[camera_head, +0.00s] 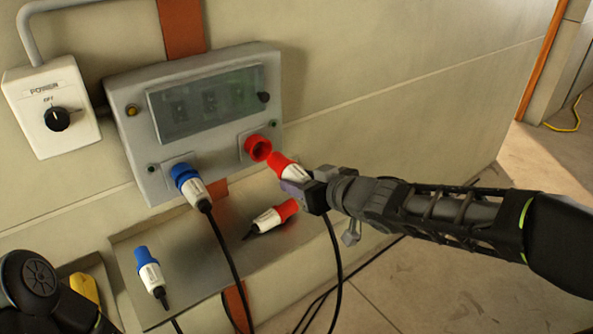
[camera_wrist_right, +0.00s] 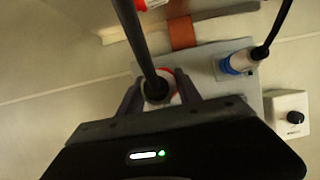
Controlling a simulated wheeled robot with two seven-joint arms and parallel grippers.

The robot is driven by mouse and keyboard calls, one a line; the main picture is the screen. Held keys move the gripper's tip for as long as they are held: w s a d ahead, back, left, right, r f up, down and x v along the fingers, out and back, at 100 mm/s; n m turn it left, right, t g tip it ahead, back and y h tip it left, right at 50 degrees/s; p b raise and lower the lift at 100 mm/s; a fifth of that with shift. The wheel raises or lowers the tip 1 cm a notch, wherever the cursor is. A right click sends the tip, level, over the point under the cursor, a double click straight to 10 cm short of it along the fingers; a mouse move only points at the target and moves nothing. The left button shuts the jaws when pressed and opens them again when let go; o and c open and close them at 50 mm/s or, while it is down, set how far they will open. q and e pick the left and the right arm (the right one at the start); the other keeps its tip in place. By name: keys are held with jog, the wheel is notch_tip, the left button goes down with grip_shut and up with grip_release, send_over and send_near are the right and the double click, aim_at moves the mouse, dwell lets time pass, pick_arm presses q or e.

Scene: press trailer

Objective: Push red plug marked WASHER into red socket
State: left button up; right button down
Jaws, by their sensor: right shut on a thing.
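My right gripper (camera_head: 304,190) is shut on a red and white plug (camera_head: 282,166), whose black cable hangs down. Its red end points up-left toward the red socket (camera_head: 258,148) on the grey panel and appears close to it but outside it. In the right wrist view, the plug (camera_wrist_right: 157,88) is between the fingers (camera_wrist_right: 156,95), with its cable running toward the camera; the red socket's opening is hidden there. A second red and white plug (camera_head: 273,217) lies on the metal shelf below. I cannot read a WASHER marking on either plug. My left gripper is out of view.
A blue plug (camera_head: 189,185) sits in the panel's left socket, its cable hanging down. Another blue plug (camera_head: 148,270) lies on the metal shelf (camera_head: 205,246). A white POWER box (camera_head: 52,105) with a black knob reading OFF is at left. A yellow object (camera_head: 85,289) is at lower left.

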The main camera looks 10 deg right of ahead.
jog(key=shift+s+f, duration=0.1)
jog(key=shift+f, duration=0.25)
jog(key=shift+d+f, duration=0.1)
jog(key=shift+f, duration=0.15)
jog(key=shift+w+a+b, duration=0.25)
jog(key=shift+w, duration=0.35)
jog(key=shift+w+a+b, duration=0.2)
jog(key=shift+w+b, duration=0.05)
jog(key=shift+w, duration=0.3)
jog(key=shift+w+a, duration=0.2)
jog(key=shift+w, duration=0.3)
jog(key=shift+w+a, duration=0.2)
jog(key=shift+w, duration=0.4)
jog(key=shift+r, duration=0.1)
dwell(0.4)
jog(key=shift+w+a, duration=0.35)
jog(key=shift+w, duration=0.55)
jog(key=shift+w+a, duration=0.4)
jog(key=shift+w, duration=0.45)
jog(key=shift+w+a, duration=0.35)
jog(key=shift+w, duration=0.55)
